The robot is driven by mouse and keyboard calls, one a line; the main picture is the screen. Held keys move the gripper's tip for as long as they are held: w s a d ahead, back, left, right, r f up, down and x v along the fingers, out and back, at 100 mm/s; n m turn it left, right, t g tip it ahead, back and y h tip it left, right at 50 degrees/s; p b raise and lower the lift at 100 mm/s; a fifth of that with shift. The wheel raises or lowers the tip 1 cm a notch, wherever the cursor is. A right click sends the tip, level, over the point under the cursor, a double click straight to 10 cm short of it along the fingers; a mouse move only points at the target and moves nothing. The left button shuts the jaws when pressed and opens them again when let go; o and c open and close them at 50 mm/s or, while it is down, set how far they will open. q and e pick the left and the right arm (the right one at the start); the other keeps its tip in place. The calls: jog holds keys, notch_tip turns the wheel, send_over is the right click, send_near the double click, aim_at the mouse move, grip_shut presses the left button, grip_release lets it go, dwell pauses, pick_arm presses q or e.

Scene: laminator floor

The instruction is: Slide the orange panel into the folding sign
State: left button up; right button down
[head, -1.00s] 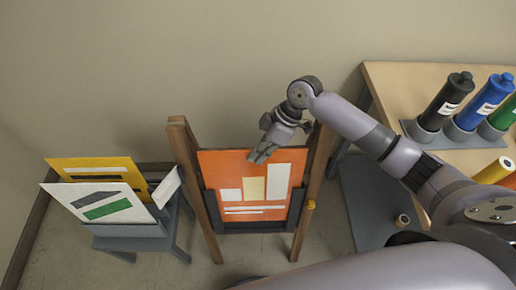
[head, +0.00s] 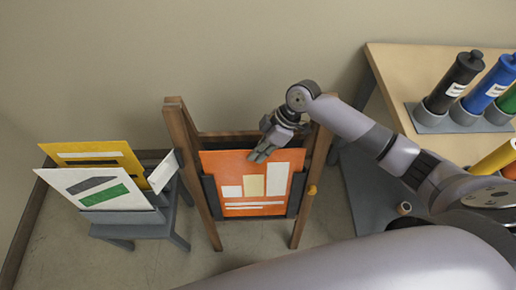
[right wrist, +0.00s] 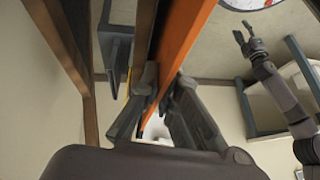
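The folding sign (head: 188,160) is a brown A-frame with dark side channels and a bottom ledge. The orange panel (head: 236,172), with white and cream blocks, stands between the channels at its front, with its upper part above them. My right gripper (head: 262,155) is at the panel's top edge, right of centre. In the right wrist view its fingers (right wrist: 165,88) lie on both faces of the orange panel (right wrist: 182,32), shut on it. My left gripper (right wrist: 243,32) shows only in the right wrist view, fingers apart and empty.
At left a grey stand (head: 130,231) holds a yellow panel (head: 118,150) and a white panel (head: 75,187). At right a wooden table (head: 400,75) bears black (head: 453,84), blue (head: 490,85) and green bottles in a grey holder (head: 431,119). The wall is close behind the sign.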

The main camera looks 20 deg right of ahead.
jog(key=shift+s+f, duration=0.15)
jog(key=shift+f, duration=0.25)
jog(key=c, duration=2.3)
grip_release()
jog(key=shift+a, duration=0.1)
jog(key=o, duration=0.6)
jog(key=shift+r, duration=0.15)
notch_tip(320, 180, up, 10)
jog(key=shift+f, duration=0.1)
